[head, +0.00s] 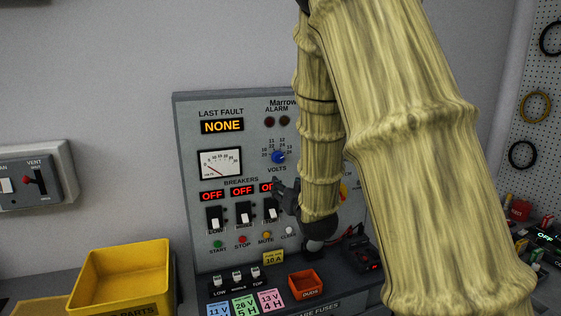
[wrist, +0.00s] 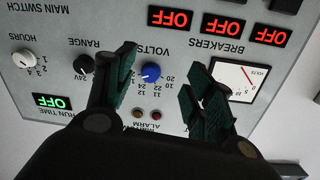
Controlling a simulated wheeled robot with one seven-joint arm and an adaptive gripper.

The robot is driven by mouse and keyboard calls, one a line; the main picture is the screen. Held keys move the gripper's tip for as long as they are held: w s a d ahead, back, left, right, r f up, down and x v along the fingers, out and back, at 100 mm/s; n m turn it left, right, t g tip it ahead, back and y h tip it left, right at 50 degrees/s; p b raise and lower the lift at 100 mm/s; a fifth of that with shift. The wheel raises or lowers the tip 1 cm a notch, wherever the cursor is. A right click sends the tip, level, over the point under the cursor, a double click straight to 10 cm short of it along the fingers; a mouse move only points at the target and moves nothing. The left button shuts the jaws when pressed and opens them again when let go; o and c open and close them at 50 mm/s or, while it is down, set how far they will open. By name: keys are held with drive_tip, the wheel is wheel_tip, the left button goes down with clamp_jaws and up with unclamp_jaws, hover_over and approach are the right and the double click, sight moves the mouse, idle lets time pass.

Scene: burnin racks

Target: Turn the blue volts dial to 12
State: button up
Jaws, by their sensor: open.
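The blue volts dial (head: 278,157) is on the upright grey panel, with small numbers around its upper side. In the wrist view the blue dial (wrist: 151,73) appears upside down, between my two dark green fingers. Its pointer is too small for me to read the setting. My gripper (head: 287,194) is in front of the panel, below the dial in the head view. In the wrist view my gripper (wrist: 163,88) is open and empty, its fingers apart from the dial.
A voltmeter (head: 220,163) and red OFF displays (head: 242,191) are near the dial, with breaker switches (head: 243,213) below. In the wrist view a dark range knob (wrist: 84,64) is close to one finger. A yellow bin (head: 125,275) stands at left.

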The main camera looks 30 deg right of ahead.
sight(279, 158)
wheel_tip(279, 158, up, 5)
drive_tip(key=d, duration=0.2)
drive_tip(key=shift+t+h, duration=0.3)
drive_tip(key=shift+t, duration=0.1)
drive_tip(key=p+x, duration=0.1)
drive_tip(key=x, duration=0.2)
drive_tip(key=p+x, duration=0.2)
drive_tip(key=x, duration=0.2)
drive_tip(key=p+x, duration=0.1)
drive_tip(key=x, duration=0.2)
drive_tip(key=shift+w+a+f, duration=0.2)
drive_tip(key=shift+w+f, duration=0.05)
drive_tip(key=shift+w, duration=0.15)
drive_tip(key=c, duration=1)
